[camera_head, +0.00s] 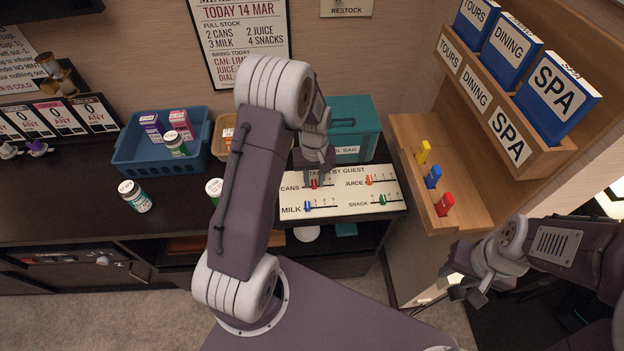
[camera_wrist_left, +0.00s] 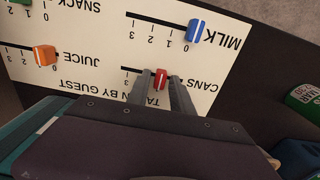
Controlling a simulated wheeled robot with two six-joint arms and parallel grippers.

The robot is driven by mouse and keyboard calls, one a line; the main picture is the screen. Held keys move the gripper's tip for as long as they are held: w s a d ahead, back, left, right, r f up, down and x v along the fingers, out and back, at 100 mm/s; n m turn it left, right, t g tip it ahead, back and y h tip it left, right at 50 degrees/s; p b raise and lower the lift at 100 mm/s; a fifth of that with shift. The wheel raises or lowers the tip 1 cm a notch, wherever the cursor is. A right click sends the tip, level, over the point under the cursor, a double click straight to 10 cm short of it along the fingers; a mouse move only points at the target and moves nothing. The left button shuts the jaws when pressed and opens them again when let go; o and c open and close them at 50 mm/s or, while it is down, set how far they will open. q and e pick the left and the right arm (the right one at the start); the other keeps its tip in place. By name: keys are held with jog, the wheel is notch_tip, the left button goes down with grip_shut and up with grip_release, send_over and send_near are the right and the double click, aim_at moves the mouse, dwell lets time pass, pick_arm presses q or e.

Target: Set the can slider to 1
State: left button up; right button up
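The cream slider board (camera_head: 345,202) lies on the dark counter. Its red can slider (camera_wrist_left: 160,79) sits on the CANS line, on the 0 side of the 2 mark; the mark right under it is hard to read. It also shows in the head view (camera_head: 314,184). My left gripper (camera_wrist_left: 161,88) reaches down over the board, one finger on each side of the red slider. The fingers are apart, and small gaps seem to show beside the slider. My right gripper (camera_head: 468,292) hangs away from the board at the right, its fingers too unclear to judge.
The blue milk slider (camera_wrist_left: 195,30), orange juice slider (camera_wrist_left: 45,55) and green snack slider (camera_head: 382,199) are close by on the board. A teal bag (camera_head: 360,118) stands behind it. A wooden shelf (camera_head: 405,130) stands at the right.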

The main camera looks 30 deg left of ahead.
aim_at(314, 182)
pick_arm(q)
notch_tip(314, 182, up, 9)
jog(key=p, duration=0.1)
dwell(0.5)
dwell(0.3)
